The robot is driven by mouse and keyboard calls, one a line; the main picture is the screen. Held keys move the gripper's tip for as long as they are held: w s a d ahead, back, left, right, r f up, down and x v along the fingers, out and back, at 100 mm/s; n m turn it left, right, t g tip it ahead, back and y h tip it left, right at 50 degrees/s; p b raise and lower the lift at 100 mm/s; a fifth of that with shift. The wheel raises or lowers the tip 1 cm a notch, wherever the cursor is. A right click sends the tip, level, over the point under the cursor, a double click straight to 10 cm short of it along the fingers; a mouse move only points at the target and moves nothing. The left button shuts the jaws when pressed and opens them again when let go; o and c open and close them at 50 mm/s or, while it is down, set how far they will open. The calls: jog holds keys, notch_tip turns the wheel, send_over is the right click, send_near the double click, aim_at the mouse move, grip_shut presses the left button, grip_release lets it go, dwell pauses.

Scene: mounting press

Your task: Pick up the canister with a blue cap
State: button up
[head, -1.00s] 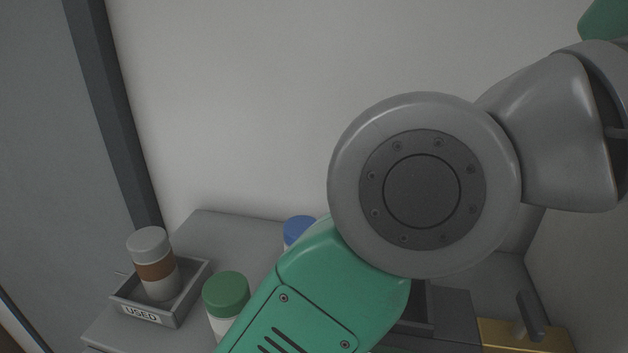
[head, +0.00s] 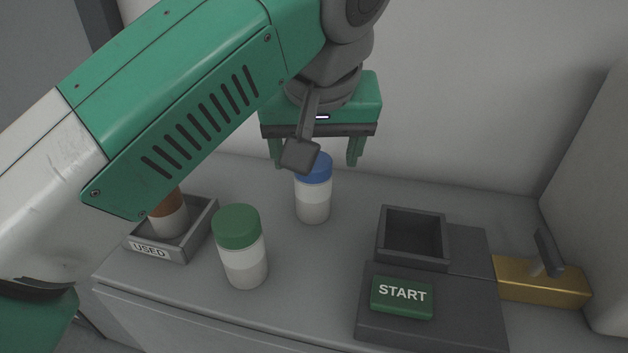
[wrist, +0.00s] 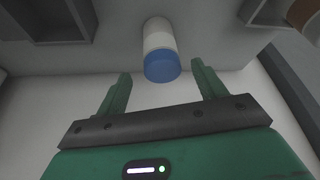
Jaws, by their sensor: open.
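The canister with a blue cap (head: 313,196) stands upright on the grey counter in the head view, its body white. My gripper (head: 318,160) is open and empty above and around the level of the cap, seeming a little behind it; the exact depth is hard to tell. In the wrist view the blue-capped canister (wrist: 160,52) lies ahead, between the lines of the two green fingers (wrist: 160,80) and beyond their tips. The wrist camera housing covers part of the gripper in the head view.
A green-capped canister (head: 240,256) stands at front left of the blue one. A tray marked USED (head: 152,250) holds a brown-banded canister (head: 168,220). To the right are a dark open box (head: 413,262), a green START button (head: 402,297) and a brass block (head: 540,283).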

jog(key=p+x, duration=0.1)
jog(key=x, duration=0.4)
jog(key=shift+a+f, duration=0.1)
jog(key=shift+a, duration=0.05)
jog(key=c, duration=1.2)
notch_tip(320, 180, up, 10)
jog(key=shift+r, duration=0.1)
